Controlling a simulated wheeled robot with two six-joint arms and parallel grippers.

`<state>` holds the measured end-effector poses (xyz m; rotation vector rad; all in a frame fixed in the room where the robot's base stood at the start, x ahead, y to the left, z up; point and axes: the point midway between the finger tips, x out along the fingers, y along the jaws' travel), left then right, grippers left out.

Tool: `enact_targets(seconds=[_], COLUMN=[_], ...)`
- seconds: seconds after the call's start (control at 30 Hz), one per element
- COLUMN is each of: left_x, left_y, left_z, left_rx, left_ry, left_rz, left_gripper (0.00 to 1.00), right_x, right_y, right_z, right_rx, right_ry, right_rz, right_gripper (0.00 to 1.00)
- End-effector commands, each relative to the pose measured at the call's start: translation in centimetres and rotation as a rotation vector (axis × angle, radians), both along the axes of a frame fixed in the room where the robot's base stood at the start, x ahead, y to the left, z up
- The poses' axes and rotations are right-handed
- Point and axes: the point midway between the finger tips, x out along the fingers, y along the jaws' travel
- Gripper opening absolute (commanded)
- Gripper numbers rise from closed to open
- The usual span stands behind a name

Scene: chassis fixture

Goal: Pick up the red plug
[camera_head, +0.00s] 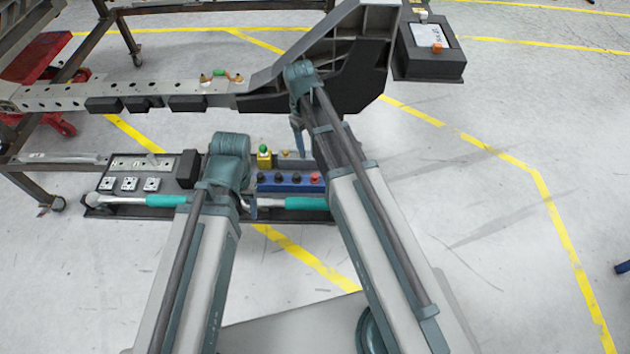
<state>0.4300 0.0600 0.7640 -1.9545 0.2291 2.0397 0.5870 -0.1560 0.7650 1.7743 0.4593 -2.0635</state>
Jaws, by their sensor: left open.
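The red plug (315,177) sits at the right end of a blue block (289,187), beside several dark plugs in the same row. The block rests in a dark tray (100,212) low behind my arms. My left gripper (252,208) is open at the left end of the blue block, well left of the red plug; my own wrist hides much of it. My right gripper (299,145) points down above and behind the block, beside the chassis beam; its jaw gap is not clear. My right forearm passes close to the red plug's right side.
A chassis beam (215,99) with a dark angled end runs across behind the tray. The tray also holds a yellow block with a green knob (264,157), white square parts (129,184) and a teal-handled tool (165,201). A dark box (430,62) stands upper right.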

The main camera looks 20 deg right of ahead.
Motion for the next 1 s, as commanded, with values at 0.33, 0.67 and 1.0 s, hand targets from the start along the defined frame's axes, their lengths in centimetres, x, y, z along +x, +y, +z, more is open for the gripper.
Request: enact_targets(seconds=[0.33, 0.67, 1.0], left_x=[0.0, 0.0, 0.0], left_y=[0.0, 0.0, 0.0], left_z=[-5.7, -7.2, -9.5], left_rx=[0.000, 0.000, 0.000], left_ry=[0.000, 0.000, 0.000], left_rz=[0.000, 0.000, 0.000], left_gripper=[0.62, 0.62, 0.62], right_x=[-0.7, -0.9, -1.0], right_y=[-0.3, -0.5, -0.7], right_z=[-5.7, -7.2, -9.5], right_rx=[0.000, 0.000, 0.000], right_ry=[0.000, 0.000, 0.000], right_rz=[-0.001, -0.001, -0.001], right_gripper=[0.64, 0.64, 0.64])
